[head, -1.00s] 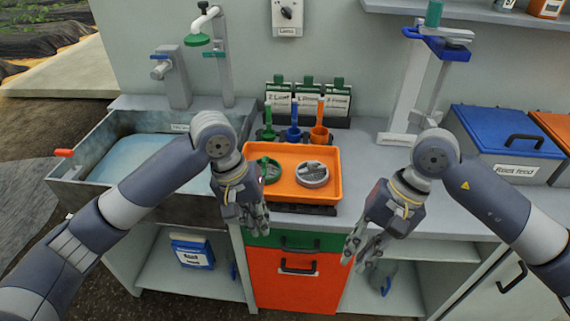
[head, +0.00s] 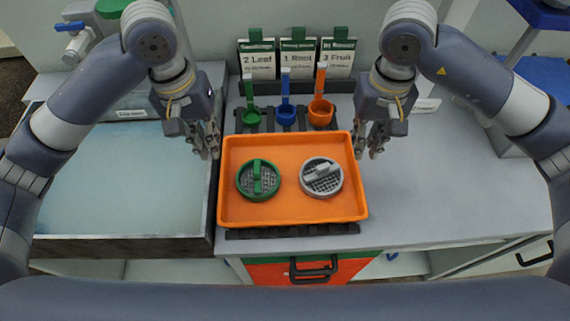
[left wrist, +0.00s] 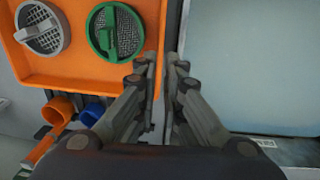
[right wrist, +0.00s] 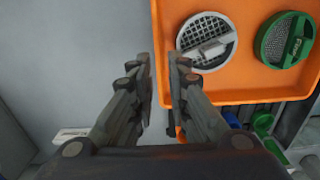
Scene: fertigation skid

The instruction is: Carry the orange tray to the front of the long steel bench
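The orange tray (head: 290,215) lies flat on a dark slatted rack on the bench. It holds a green round strainer (head: 258,179) and a grey round strainer (head: 321,176). My left gripper (head: 213,148) is at the tray's left side, fingers pointing down, open with a narrow gap. In the left wrist view, the tray's rim (left wrist: 158,25) lines up with that gap. My right gripper (head: 367,148) is open at the tray's right side. In the right wrist view, the tray's rim (right wrist: 156,20) shows between the fingertips. I cannot tell whether either gripper touches the rim.
The long steel bench (head: 455,200) is clear to the right of the tray. A water-filled sink (head: 120,185) lies left. Green (head: 250,108), blue (head: 286,108) and orange (head: 320,108) scoops stand behind the tray, before label cards (head: 298,60). Drawers (head: 300,271) are below the front edge.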

